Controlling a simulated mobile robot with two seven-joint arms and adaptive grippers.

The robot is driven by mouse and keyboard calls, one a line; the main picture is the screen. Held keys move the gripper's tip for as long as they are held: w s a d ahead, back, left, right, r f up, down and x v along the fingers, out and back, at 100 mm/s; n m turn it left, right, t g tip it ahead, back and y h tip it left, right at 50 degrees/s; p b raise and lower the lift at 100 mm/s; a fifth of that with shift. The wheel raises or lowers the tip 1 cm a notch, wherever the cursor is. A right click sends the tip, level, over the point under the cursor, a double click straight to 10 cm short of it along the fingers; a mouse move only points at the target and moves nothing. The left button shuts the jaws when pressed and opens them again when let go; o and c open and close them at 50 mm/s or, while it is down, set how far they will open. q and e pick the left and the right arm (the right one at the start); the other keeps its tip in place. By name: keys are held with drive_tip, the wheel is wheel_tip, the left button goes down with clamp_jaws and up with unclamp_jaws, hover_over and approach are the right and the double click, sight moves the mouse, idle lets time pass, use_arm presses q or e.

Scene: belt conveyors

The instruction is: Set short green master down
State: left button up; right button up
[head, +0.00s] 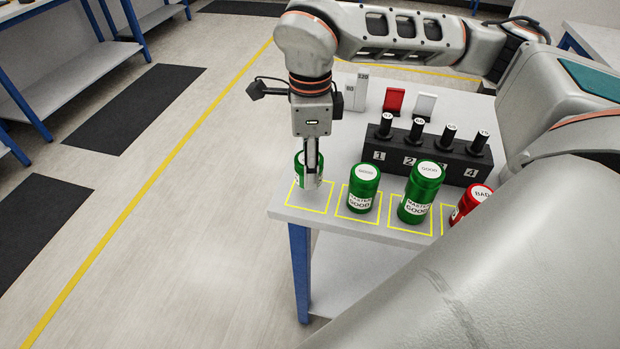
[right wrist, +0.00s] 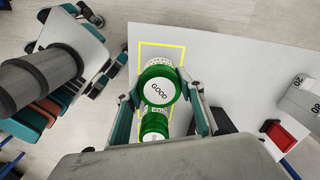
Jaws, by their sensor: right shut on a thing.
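My right gripper (head: 311,172) points down at the left end of the table and is shut on a green can, the short green master (head: 300,165). The can is upright, over or on the leftmost yellow-outlined square (head: 297,205); I cannot tell whether its base touches the table. Its white GOOD lid shows between the fingers in the right wrist view (right wrist: 159,90). The fingers hide part of it in the head view. My left gripper is not in view.
A green MASTER GOOD can (head: 362,190) and a taller one (head: 420,195) stand in squares to the right, then a tilted-looking red BAD can (head: 468,205). A black numbered rack (head: 430,158) with several black-handled pieces stands behind. Red (head: 394,100) and white (head: 425,105) blocks stand farther back.

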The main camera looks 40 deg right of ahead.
wheel_tip(320, 180, down, 3)
drive_tip(key=shift+f, duration=0.15)
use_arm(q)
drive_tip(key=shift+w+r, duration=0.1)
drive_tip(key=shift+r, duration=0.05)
use_arm(e)
drive_tip(key=shift+f, duration=0.4)
drive_tip(key=shift+f, duration=0.1)
drive_tip(key=o, duration=1.4)
drive_tip(key=shift+o, duration=0.2)
wheel_tip(320, 180, up, 11)
drive_tip(key=shift+f+p, duration=0.1)
drive_tip(key=shift+p, duration=0.2)
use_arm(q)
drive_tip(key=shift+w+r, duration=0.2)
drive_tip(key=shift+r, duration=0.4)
use_arm(e)
drive_tip(key=shift+r, duration=0.7)
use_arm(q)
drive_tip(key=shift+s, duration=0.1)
